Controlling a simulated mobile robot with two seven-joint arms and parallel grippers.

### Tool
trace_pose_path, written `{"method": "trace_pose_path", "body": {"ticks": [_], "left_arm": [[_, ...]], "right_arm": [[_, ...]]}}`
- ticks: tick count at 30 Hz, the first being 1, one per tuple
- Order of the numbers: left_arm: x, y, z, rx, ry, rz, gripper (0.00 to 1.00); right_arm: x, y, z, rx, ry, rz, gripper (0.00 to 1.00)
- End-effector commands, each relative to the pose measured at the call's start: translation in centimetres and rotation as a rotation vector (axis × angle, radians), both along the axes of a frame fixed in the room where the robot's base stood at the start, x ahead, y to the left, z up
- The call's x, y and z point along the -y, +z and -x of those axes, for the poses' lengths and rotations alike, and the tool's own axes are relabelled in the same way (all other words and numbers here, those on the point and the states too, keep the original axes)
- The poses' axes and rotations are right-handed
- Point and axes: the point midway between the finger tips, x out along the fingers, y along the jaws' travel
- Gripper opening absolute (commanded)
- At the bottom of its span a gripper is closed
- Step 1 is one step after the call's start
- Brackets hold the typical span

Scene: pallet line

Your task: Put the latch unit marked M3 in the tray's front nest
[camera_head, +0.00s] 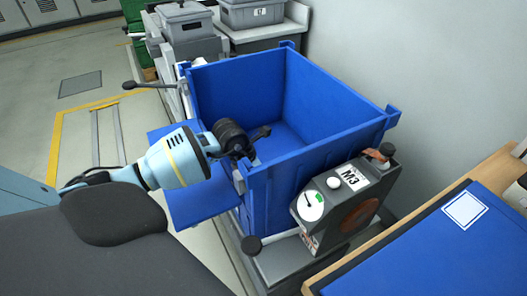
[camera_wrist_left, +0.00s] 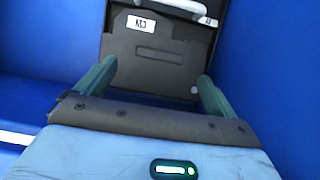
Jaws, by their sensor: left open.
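A dark unit (camera_wrist_left: 155,55) with a white label reading like M3 lies inside blue walls in the left wrist view. It has a pale handle at its top edge. My left gripper (camera_head: 258,143) reaches through the low left side of a blue bin (camera_head: 335,100). It is open, with its green fingers at either side of the unit's near end (camera_wrist_left: 158,90); I cannot tell if they touch it. The bin's wall hides this unit in the head view. A grey box marked M3 (camera_head: 345,205), with a dial and knob, stands outside the bin's near right corner. I cannot make out the tray's nests.
A blue surface (camera_head: 430,255) with a white square mark and wooden edge is at the lower right. Grey lidded crates (camera_head: 190,25) stand at the back. Open floor is at left.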

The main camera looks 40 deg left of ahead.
Motion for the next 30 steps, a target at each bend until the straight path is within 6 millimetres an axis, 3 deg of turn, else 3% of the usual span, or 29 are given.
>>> {"method": "trace_pose_path", "body": {"ticks": [6, 12, 30], "left_arm": [[-0.6, 3.9, 1.5, 0.001, -0.001, -0.002, 0.94], [-0.9, 5.8, 2.3, -0.001, 0.0, 0.0, 0.94], [-0.9, 6.2, 2.4, -0.001, 0.0, 0.0, 0.94]], "right_arm": [[0.1, 0.4, 0.2, -0.003, 0.003, 0.001, 0.0], [0.1, 0.5, 0.5, -0.006, 0.006, 0.002, 0.0], [0.0, 0.5, 0.4, -0.007, 0.001, -0.001, 0.0]]}}
